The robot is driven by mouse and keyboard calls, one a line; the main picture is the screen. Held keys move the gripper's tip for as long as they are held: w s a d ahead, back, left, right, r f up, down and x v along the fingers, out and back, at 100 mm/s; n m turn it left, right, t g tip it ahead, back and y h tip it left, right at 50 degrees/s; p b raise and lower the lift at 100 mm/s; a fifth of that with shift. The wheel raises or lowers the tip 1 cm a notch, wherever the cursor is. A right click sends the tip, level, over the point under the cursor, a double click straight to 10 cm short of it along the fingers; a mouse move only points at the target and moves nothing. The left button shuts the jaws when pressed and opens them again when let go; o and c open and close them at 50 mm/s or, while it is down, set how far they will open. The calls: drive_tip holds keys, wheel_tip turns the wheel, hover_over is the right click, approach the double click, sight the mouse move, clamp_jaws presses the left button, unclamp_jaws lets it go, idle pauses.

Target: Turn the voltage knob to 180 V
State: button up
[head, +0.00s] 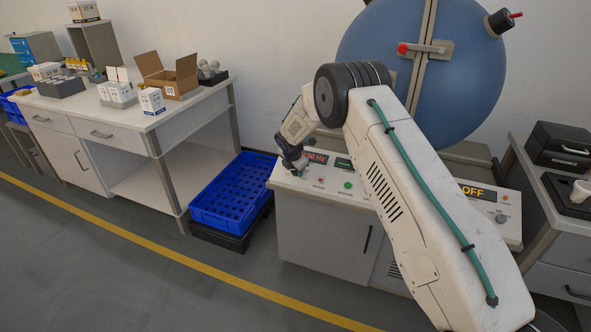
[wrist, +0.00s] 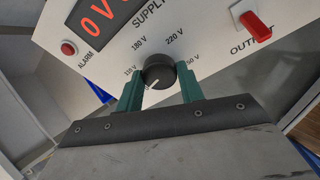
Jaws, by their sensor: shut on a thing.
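The black round voltage knob (wrist: 158,70) is on the white supply panel (wrist: 205,22) in the wrist view. Its white pointer line points down and left, away from the 180 V mark (wrist: 139,45), which is at its upper left. A 220 V mark (wrist: 174,38) is at its upper right; the other marks are partly hidden by the fingers. The red display (wrist: 103,14) reads 0 V. My gripper (wrist: 160,88) is shut on the knob, one green finger on each side. In the head view my gripper (head: 294,163) is at the console's left end, and the knob cannot be made out there.
A red output switch (wrist: 257,28) is right of the knob, and a red alarm light (wrist: 69,48) is at the left. In the head view a blue crate (head: 215,213) stands left of the console, and a large blue round vessel (head: 470,85) is behind my arm.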

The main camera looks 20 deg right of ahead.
drive_tip(key=m, duration=0.4)
drive_tip(key=shift+m, duration=0.3)
drive_tip(key=m, duration=0.5)
drive_tip(key=shift+a+t, duration=0.1)
drive_tip(key=shift+t, duration=0.3)
drive_tip(key=m, duration=0.5)
drive_tip(key=shift+m+h, duration=0.4)
drive_tip(key=m, duration=0.5)
drive_tip(key=o, duration=1)
